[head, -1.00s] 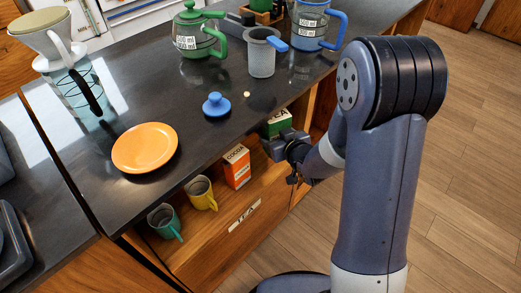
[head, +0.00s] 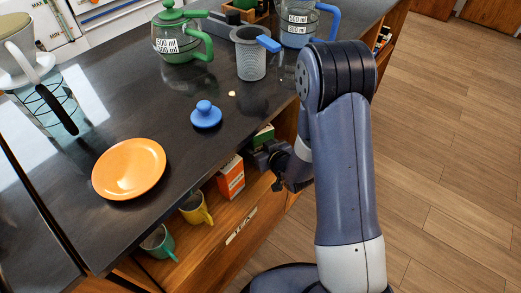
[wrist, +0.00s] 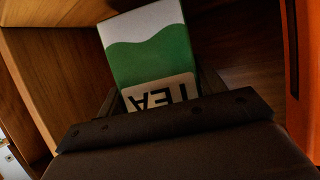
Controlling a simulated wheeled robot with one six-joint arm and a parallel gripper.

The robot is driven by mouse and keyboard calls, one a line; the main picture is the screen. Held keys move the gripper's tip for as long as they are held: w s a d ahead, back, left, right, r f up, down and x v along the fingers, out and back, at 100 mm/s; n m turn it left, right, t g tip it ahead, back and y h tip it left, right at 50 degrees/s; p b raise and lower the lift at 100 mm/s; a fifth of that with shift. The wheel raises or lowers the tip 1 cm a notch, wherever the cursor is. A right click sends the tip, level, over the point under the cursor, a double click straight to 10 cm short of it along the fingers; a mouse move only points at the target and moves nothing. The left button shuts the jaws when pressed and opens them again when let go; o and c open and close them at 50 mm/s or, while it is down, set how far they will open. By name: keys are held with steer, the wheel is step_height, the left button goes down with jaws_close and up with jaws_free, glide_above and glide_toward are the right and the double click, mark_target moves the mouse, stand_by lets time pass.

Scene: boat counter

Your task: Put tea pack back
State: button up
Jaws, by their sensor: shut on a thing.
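The tea pack (head: 263,136) is a green and white box. In the head view it is mostly hidden, with its green top showing under the counter edge. My gripper (head: 264,155) is shut on it, inside the shelf opening below the counter. In the wrist view the tea pack (wrist: 150,50) stands out beyond my gripper (wrist: 160,105), its TEA label upside down and the box slightly tilted in the picture. Wooden walls surround it. I cannot tell whether its bottom touches the shelf floor. The shelf (head: 228,250) carries a TEA label on its front.
An orange box (head: 231,177), a yellow mug (head: 196,209) and a green mug (head: 158,242) stand on the shelf left of my gripper. On the counter are an orange plate (head: 129,168), a blue lid (head: 206,115), a green teapot (head: 180,38) and a grey strainer cup (head: 251,55).

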steer(key=shift+f, duration=0.75)
steer(key=shift+f, duration=0.1)
steer(key=o, duration=1.1)
steer(key=shift+c, duration=0.2)
steer(key=shift+s+d+r, duration=0.15)
steer(key=shift+s+r, duration=0.1)
steer(key=v, duration=1.1)
steer(key=shift+d, duration=0.2)
